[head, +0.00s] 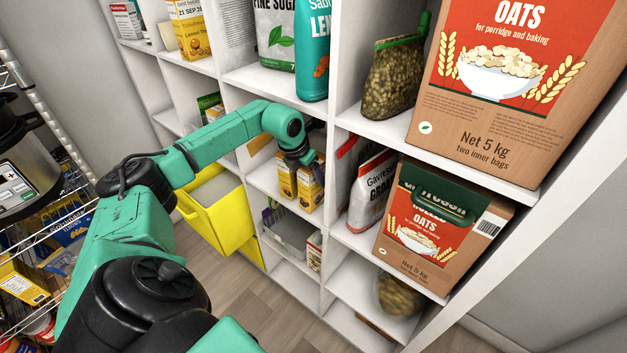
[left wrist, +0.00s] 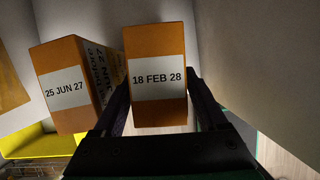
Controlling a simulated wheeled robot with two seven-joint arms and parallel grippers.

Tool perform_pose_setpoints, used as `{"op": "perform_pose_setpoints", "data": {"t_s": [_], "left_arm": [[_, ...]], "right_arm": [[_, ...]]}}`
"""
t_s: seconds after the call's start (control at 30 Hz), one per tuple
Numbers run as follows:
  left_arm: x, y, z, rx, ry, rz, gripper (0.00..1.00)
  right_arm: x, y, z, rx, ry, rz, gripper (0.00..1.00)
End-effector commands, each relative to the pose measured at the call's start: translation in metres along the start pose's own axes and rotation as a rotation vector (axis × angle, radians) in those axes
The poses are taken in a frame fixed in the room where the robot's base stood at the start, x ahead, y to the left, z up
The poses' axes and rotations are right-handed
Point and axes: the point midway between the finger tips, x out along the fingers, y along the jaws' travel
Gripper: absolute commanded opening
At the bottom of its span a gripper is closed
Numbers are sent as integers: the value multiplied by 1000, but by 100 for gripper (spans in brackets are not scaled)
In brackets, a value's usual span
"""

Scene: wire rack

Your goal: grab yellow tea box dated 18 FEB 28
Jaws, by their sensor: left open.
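The yellow tea box dated 18 FEB 28 (left wrist: 157,80) stands in the middle of the left wrist view, its date label facing the camera. My left gripper (left wrist: 160,112) is open, with one finger on each side of this box; I cannot tell whether they touch it. A second tea box, labelled 25 JUN 27 (left wrist: 65,85), stands just left of it, close to the left finger. In the head view my left gripper (head: 308,160) reaches into a shelf compartment above two yellow boxes (head: 300,185), whose dates are too small to read there. My right gripper is not in view.
White shelf walls (left wrist: 235,50) stand close to the right of the boxes. A yellow bin (head: 217,205) sticks out left of the compartment. A granola bag (head: 372,190) and large oats boxes (head: 435,230) fill compartments to the right. A wire rack (head: 75,205) stands at the left.

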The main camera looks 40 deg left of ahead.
Motion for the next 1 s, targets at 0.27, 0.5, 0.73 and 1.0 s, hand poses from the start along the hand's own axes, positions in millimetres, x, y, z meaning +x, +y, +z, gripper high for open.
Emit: {"op": "perform_pose_setpoints", "data": {"t_s": [0.27,0.5,0.73,1.0], "left_arm": [[29,0,0,1,-2,0,75],[29,0,0,1,-2,0,21],[28,0,0,1,-3,0,0],[21,2,-7,1,-1,4,0]], "right_arm": [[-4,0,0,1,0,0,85],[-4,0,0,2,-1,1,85],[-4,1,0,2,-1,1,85],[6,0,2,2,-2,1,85]]}}
